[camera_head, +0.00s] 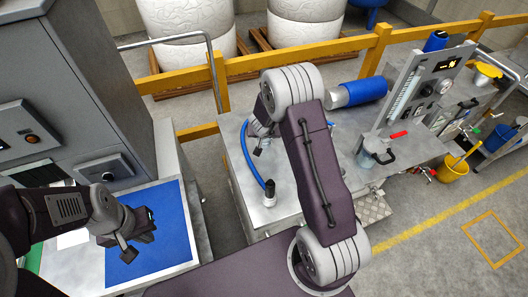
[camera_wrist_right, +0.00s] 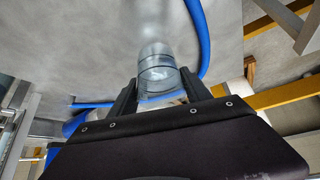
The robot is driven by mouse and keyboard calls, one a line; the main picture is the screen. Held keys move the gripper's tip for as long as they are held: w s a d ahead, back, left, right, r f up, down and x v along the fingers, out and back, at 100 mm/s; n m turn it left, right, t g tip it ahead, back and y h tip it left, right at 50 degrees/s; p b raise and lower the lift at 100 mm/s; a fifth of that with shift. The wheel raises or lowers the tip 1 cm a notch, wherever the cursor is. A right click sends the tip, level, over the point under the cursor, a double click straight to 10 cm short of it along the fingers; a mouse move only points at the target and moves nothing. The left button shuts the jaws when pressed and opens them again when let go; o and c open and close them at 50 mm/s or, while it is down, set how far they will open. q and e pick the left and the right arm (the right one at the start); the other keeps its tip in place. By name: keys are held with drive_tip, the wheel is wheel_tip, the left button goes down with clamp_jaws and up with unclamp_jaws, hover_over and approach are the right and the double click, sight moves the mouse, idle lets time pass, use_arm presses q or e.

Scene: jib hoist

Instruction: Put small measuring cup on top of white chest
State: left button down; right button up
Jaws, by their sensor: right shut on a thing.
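My right gripper (camera_wrist_right: 155,95) is shut on a clear, see-through cup in the right wrist view, which looks like the small measuring cup (camera_wrist_right: 157,72). In the head view my right arm reaches over the grey metal bench, and its gripper (camera_head: 260,143) is partly hidden behind the wrist; the cup cannot be made out there. My left gripper (camera_head: 130,245) is low over the blue mat (camera_head: 175,225) at the left; its opening is unclear. I cannot pick out a white chest in either view.
A blue hose (camera_head: 248,155) rises from the bench (camera_head: 285,195) beside my right gripper. A yellow rail (camera_head: 300,52) runs behind. A yellow bucket (camera_head: 453,168) is on the floor.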

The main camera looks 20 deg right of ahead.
sight(264, 143)
drive_tip(key=shift+s+a, duration=0.2)
drive_tip(key=shift+s, duration=0.2)
drive_tip(key=f+b, duration=0.1)
drive_tip(key=f, duration=0.1)
drive_tip(key=f+b, duration=0.2)
drive_tip(key=shift+w+f, duration=0.2)
drive_tip(key=shift+f, duration=0.1)
drive_tip(key=shift+r, duration=0.25)
drive_tip(key=shift+s+f, duration=0.1)
drive_tip(key=shift+f, duration=0.1)
drive_tip(key=o, duration=1.6)
drive_tip(key=shift+c, duration=0.2)
